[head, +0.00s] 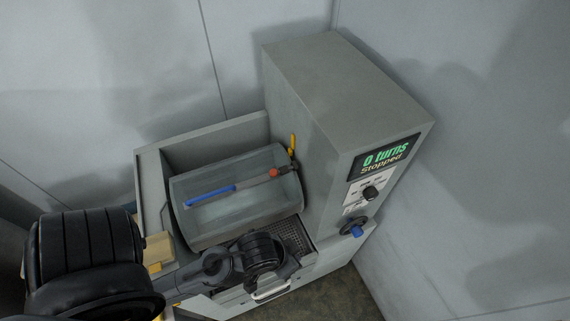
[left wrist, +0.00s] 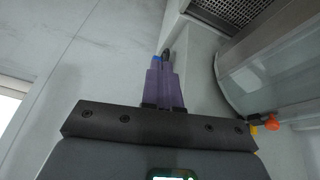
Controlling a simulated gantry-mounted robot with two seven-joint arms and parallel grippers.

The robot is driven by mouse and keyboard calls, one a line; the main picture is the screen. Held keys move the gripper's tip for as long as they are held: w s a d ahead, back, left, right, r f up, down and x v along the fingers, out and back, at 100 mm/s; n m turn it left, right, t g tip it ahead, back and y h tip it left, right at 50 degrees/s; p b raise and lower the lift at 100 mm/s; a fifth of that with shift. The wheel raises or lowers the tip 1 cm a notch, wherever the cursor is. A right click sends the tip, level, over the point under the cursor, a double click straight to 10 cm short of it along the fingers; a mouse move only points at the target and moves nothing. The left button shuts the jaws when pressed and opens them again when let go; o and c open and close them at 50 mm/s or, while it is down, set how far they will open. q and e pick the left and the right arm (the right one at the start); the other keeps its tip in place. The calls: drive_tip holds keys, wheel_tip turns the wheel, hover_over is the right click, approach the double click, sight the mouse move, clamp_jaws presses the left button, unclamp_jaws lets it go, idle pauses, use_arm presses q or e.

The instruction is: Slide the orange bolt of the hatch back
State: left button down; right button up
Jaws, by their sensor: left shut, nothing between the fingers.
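The hatch (head: 215,217) is a curved, see-through grey cover on the machine's trough, with a blue and grey bar across it. The small orange bolt (head: 273,172) sits at the right end of that bar, by a yellow piece (head: 292,145). In the left wrist view the orange bolt (left wrist: 271,122) is at the lower right, beside the hatch edge. My left gripper (left wrist: 164,70) has purple fingers, shut and empty, pointing up the picture and apart from the bolt. In the head view its fingers cannot be made out. My right gripper is not in view.
A tall grey housing (head: 335,95) stands right of the hatch, with a display (head: 387,157) reading "0 turns Stopped", a black dial (head: 370,193) and a blue knob (head: 357,231). A perforated grate (head: 294,236) lies in front of the hatch. Grey walls stand close behind and right.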

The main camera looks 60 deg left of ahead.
use_arm(q)
drive_tip(key=w+d+f+n+t+h+b, duration=0.1)
drive_tip(key=w+d+f+n+t+h, duration=0.1)
drive_tip(key=w+d+t+h, duration=0.25)
drive_tip(key=a+f+m+g+h+b, duration=0.2)
drive_tip(key=a+g+b, duration=0.3)
drive_tip(key=a, duration=0.7)
drive_tip(key=w+a+r+y+b, duration=0.1)
drive_tip(key=w+a+r+y, duration=0.2)
drive_tip(key=a+r, duration=0.4)
drive_tip(key=w+a+r+m+y+b, duration=0.1)
drive_tip(key=w+a+r+y, duration=0.3)
drive_tip(key=a+r, duration=0.4)
drive_tip(key=a, duration=0.5)
drive_tip(key=shift+w, duration=0.4)
drive_tip(key=shift+d+g, duration=0.1)
drive_tip(key=shift+g, duration=0.15)
